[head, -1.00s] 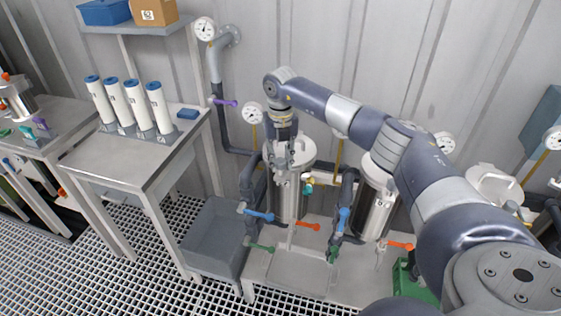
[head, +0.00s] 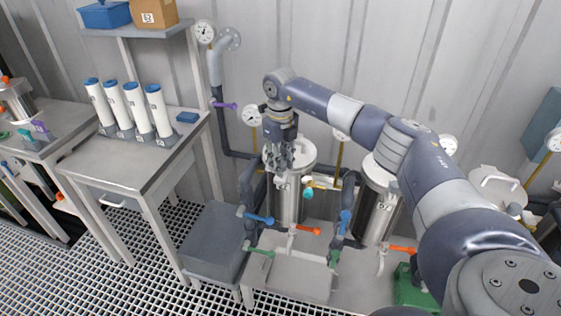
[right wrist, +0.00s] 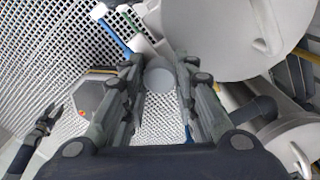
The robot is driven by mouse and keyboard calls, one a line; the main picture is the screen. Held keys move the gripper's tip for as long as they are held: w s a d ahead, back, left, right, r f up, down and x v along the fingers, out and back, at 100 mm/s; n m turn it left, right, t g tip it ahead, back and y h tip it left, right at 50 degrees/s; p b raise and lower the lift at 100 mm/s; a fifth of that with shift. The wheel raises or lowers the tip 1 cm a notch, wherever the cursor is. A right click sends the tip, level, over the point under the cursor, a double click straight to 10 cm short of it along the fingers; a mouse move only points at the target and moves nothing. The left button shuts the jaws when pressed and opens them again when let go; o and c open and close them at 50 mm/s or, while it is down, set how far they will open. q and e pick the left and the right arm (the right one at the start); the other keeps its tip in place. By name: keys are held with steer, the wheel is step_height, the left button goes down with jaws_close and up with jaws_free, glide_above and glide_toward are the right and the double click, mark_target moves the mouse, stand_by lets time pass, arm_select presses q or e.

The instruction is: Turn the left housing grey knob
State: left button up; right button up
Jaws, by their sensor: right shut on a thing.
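The left housing (head: 286,205) is an upright steel cylinder with a pale lid, standing in the middle of the head view. It also shows from close by at the upper right of the right wrist view (right wrist: 225,35). My right gripper (head: 277,166) is at the left front of its top. In the right wrist view, a round grey knob (right wrist: 160,74) sits between the fingertips of my right gripper (right wrist: 158,80), which is shut on it. The gripper hides the knob in the head view. What looks like my left gripper (right wrist: 46,120) is at the left of the right wrist view, small and apart.
Blue (head: 258,218), orange (head: 307,231) and green (head: 262,252) valve handles surround the housing's foot. A second housing (head: 376,212) stands to the right, partly behind my right arm. A grey bin (head: 212,240) and a table (head: 150,165) stand left.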

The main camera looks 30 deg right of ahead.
steer(key=o, duration=1.1)
steer(key=shift+r, duration=0.1)
step_height(320, 180, up, 12)
steer(key=shift+f, duration=0.1)
